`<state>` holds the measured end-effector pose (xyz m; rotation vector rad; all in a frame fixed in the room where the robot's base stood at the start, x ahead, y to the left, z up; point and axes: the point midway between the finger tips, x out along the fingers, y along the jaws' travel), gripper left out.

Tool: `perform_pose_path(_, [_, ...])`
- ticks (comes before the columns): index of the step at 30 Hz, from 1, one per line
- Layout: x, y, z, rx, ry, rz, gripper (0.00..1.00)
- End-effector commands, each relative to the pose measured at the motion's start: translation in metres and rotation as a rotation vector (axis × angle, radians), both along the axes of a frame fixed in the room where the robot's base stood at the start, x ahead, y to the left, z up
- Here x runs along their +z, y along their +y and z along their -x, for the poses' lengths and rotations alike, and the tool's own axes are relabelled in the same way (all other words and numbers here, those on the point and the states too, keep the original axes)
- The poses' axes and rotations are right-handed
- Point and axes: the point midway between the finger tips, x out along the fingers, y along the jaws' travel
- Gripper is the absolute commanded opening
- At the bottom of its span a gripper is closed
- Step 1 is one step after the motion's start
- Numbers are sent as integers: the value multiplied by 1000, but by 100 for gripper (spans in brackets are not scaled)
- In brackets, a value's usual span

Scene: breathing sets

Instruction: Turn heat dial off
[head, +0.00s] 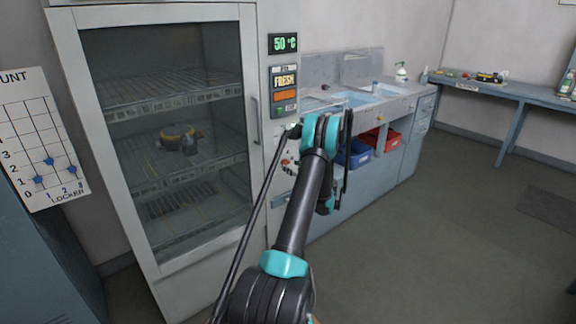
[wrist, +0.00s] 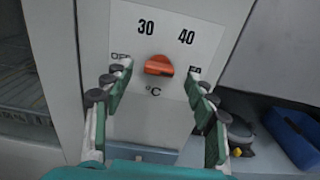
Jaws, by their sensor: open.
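The orange heat dial (wrist: 158,66) sits on a white panel (wrist: 160,105) marked OFF at left, 30 and 40 above, and °C below. The mark on the right is partly hidden by a fingertip. I cannot clearly tell which mark the dial points to. In the wrist view my gripper (wrist: 158,73) is open, its fingers on either side of the dial, with no visible contact. In the head view a small part of the dial (head: 285,163) shows beside my arm, and my gripper is largely hidden behind my wrist.
The drying cabinet (head: 155,270) has a glass door with a handle (head: 256,107); a yellow-black device (head: 178,138) is inside. Its display (head: 284,43) reads 50 °C. To the right are a sink counter (head: 400,103), a blue bin (head: 360,155) and a red bin (head: 392,141).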

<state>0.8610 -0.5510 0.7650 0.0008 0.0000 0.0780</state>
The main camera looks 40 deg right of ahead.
Motion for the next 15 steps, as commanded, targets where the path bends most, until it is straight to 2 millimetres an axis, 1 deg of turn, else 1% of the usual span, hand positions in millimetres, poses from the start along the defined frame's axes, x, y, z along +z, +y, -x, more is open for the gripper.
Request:
perform_pose_path(1, [0, 1, -8, 2, 0, 0, 57])
perform_pose_path(3, [0, 2, -17, 2, 0, 0, 57])
perform_pose_path(6, [0, 2, -26, 1, 0, 0, 57])
perform_pose_path(10, [0, 3, -32, 1, 0, 0, 57])
perform_pose_path(15, [0, 3, -34, 1, 0, 0, 57])
